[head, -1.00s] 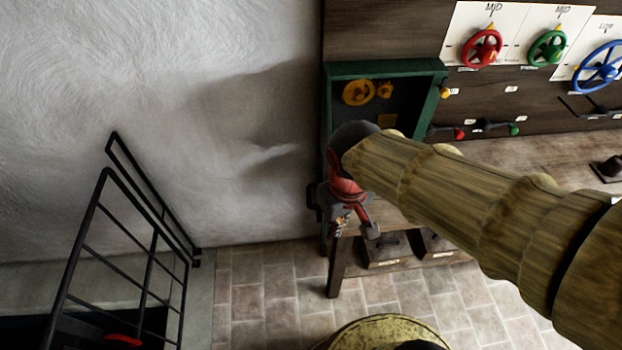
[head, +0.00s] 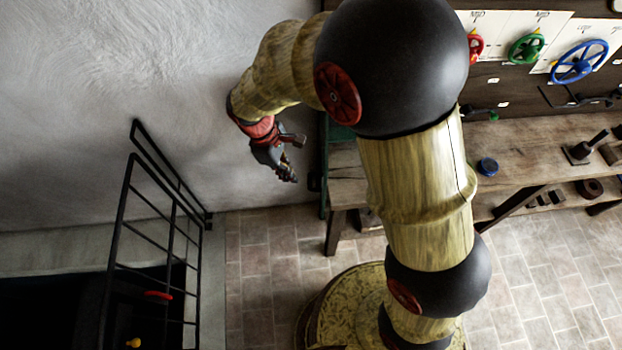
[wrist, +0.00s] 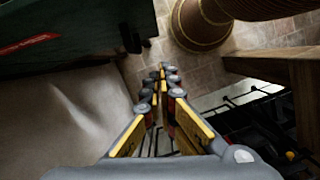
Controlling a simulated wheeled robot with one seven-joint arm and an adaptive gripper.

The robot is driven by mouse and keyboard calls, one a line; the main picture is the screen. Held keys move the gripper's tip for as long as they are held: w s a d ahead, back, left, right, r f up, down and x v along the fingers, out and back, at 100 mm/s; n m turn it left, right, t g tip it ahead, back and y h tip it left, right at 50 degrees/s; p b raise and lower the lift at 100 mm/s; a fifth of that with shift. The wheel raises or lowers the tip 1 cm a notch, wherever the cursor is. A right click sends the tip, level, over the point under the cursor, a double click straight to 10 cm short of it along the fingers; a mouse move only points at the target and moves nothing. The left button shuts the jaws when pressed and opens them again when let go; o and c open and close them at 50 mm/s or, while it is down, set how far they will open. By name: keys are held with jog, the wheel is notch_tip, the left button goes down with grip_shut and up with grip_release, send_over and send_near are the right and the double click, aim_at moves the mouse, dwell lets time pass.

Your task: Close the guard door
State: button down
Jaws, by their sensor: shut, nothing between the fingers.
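The guard door (head: 323,200) is a dark green panel seen nearly edge-on in the head view, at the left end of the bench. It stands open, jutting out from the bench. The wrist view shows its broad green face (wrist: 80,45) at top left, with a red label and a black handle (wrist: 130,30) at its edge. My gripper (head: 290,176) is left of the door, between it and the wall, apart from it. Its fingers (wrist: 166,70) are together and empty. My arm hides the green gear housing in the head view.
A grey wall rises close on the left. A black railing (head: 115,240) stands at lower left, beside a dark pit. The wooden bench (head: 540,135) runs right, with red, green and blue handwheels (head: 580,62) above it. Tiled floor (head: 265,260) is clear between railing and bench.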

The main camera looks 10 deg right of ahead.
jog(key=d+f+n+p, duration=0.1)
jog(key=d+f+n, duration=0.1)
jog(key=d+f, duration=0.4)
jog(key=shift+f, duration=1.55)
jog(key=shift+d, duration=0.15)
